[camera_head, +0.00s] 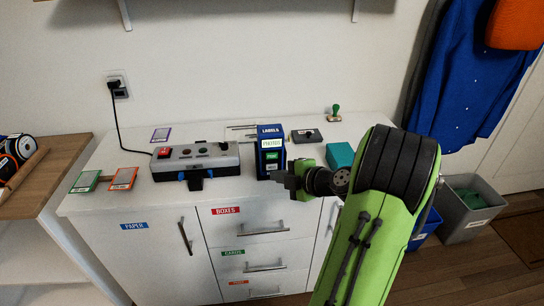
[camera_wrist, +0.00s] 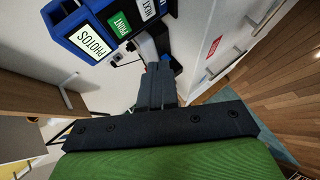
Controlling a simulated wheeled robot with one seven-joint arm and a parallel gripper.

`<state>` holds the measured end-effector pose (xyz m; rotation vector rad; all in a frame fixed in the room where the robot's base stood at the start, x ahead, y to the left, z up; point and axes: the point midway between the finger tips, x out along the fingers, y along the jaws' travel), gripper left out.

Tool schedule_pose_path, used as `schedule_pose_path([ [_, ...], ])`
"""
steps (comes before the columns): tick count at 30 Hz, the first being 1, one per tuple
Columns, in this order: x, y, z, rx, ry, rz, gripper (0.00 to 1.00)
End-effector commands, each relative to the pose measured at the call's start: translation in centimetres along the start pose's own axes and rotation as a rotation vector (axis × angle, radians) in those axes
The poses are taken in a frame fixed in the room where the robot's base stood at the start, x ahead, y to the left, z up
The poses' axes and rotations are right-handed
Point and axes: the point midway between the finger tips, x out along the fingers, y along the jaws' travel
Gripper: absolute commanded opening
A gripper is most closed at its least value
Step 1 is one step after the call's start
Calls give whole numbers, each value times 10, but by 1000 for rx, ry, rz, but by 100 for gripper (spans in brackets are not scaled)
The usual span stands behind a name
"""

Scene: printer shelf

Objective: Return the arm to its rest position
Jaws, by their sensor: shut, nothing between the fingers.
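My green and black arm reaches in from the lower right in the head view. My gripper (camera_head: 284,181) is above the front edge of the white cabinet top, just in front of the blue labels box (camera_head: 271,140). In the wrist view my gripper (camera_wrist: 158,70) has its dark fingers together, with nothing between them. The blue box, marked PHOTOS, PRINT and NEXT, shows at the top of the wrist view (camera_wrist: 85,32). I cannot tell the exact gap between fingers and box.
A grey power strip device (camera_head: 195,158) stands left of the box. A teal block (camera_head: 341,157), a black stamp pad (camera_head: 306,135) and a green stamp (camera_head: 334,112) lie to the right. Drawer handles (camera_head: 262,229) stick out below. A grey bin (camera_head: 470,207) stands on the floor at right.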

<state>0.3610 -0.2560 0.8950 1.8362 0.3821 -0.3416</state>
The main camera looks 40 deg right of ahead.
Motion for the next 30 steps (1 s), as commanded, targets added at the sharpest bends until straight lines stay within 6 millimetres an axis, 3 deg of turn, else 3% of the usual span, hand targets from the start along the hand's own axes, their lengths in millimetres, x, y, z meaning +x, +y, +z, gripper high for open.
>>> schedule_pose_path([
  [9, 0, 0, -1, 1, 1, -2, 0],
  [11, 3, 0, -10, 12, 12, -23, 0],
  [14, 12, -2, -56, 81, 42, -139, 0],
  [16, 12, -10, -105, 173, 34, -267, 0],
  [18, 2, -23, -150, 289, -21, -388, 0],
  [21, -25, -42, -200, 469, -156, -491, 0],
  [24, -60, -59, -230, 651, -297, -513, 0],
  [30, -121, -84, -254, 982, -496, -439, 0],
])
